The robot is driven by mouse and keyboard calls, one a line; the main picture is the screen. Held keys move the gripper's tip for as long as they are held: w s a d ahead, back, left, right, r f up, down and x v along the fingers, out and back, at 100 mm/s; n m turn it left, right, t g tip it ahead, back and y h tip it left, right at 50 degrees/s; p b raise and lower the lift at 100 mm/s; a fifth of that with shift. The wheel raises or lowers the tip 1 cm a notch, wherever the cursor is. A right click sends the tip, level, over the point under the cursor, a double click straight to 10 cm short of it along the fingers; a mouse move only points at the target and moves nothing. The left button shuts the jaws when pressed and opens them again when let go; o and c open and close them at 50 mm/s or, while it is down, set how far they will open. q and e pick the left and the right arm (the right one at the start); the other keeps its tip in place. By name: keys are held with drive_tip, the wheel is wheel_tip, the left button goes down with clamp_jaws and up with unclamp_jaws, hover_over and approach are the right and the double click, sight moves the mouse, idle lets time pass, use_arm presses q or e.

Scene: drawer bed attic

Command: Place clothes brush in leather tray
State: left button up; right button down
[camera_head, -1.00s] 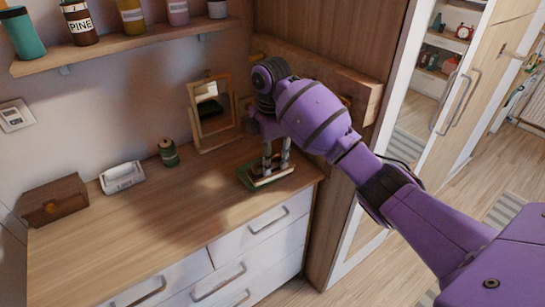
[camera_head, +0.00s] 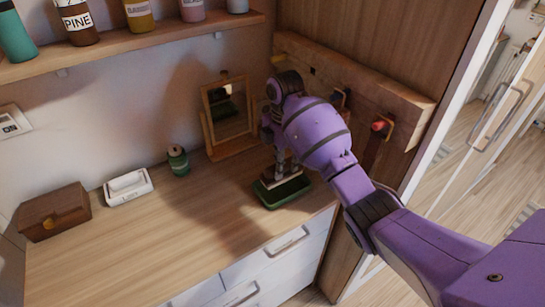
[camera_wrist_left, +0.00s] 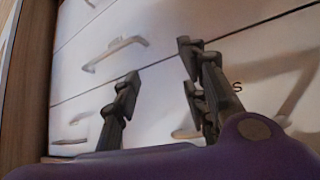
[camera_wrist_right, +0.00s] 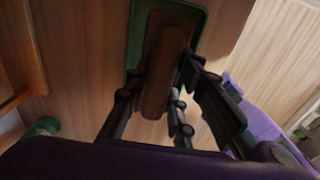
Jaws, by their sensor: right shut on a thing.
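The clothes brush (camera_wrist_right: 163,70), a long brown bar with rounded ends, is held between the fingers of my right gripper (camera_wrist_right: 158,98). In the head view the right gripper (camera_head: 282,160) points down over the green leather tray (camera_head: 268,203), which sits on the dresser top by its front right corner. The tray's green rim (camera_wrist_right: 135,45) also shows beside the brush in the right wrist view. The brush lies over the tray; I cannot tell whether it touches the bottom. My left gripper (camera_wrist_left: 160,88) is open and empty in front of white drawers, outside the head view.
A framed mirror (camera_head: 229,117) stands behind the tray. A green bottle (camera_head: 178,160), a white box (camera_head: 129,187) and a brown box (camera_head: 53,211) stand further left. A wooden rail with pegs (camera_head: 350,90) is on the right wall. The dresser's middle is clear.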

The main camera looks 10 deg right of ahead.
drive_tip(key=shift+f, duration=2.3)
drive_tip(key=shift+f, duration=0.1)
drive_tip(key=c, duration=1.5)
unclamp_jaws()
